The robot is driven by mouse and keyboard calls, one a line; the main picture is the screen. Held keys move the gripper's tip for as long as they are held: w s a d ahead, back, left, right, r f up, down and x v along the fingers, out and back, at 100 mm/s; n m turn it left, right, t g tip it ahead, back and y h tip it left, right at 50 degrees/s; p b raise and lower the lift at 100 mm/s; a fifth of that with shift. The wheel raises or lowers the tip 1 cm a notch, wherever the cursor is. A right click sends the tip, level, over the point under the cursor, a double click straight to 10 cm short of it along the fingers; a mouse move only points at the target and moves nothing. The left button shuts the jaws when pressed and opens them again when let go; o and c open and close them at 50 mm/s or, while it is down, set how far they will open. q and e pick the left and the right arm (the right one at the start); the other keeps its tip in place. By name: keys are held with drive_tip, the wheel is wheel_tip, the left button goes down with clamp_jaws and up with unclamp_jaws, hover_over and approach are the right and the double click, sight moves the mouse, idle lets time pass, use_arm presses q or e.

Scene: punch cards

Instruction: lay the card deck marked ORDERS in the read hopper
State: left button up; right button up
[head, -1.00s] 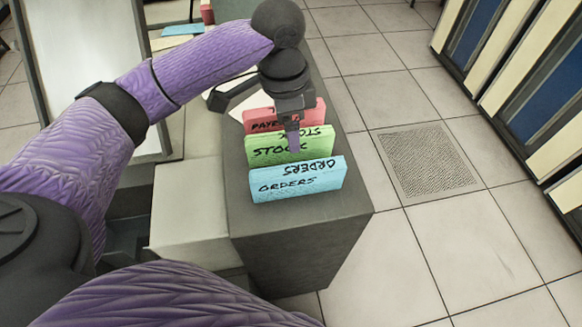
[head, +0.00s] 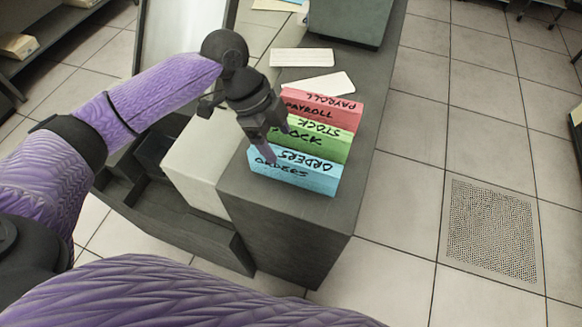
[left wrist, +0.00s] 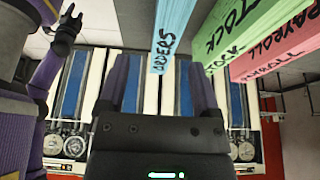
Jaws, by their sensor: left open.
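The blue ORDERS deck (head: 312,178) stands on edge at the near end of a dark grey counter (head: 290,215). My left gripper (head: 279,142) is open and empty, close at the deck's left end. In the left wrist view the blue deck (left wrist: 172,35) appears between the two fingers (left wrist: 162,85); whether they touch it I cannot tell. Behind it stand the green STOCK deck (head: 325,142) and the red PAYROLL deck (head: 330,107). A dark hand (left wrist: 68,28), seemingly my right gripper, shows small in the left wrist view. I cannot make out the read hopper for certain.
A cream block (head: 196,165) and a dark stepped unit (head: 165,215) adjoin the counter's left side. White cards (head: 320,84) and a keyboard-like white piece (head: 301,57) lie behind the decks. A grey box (head: 345,20) stands farther back. The floor to the right is clear, with a grille (head: 490,230).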

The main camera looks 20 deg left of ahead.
sight(292, 156)
use_arm(q)
drive_tip(key=x, duration=0.3)
drive_tip(key=b+x, duration=0.1)
drive_tip(key=x, duration=0.5)
drive_tip(key=shift+w+d, duration=0.25)
drive_tip(key=shift+w, duration=0.15)
clamp_jaws()
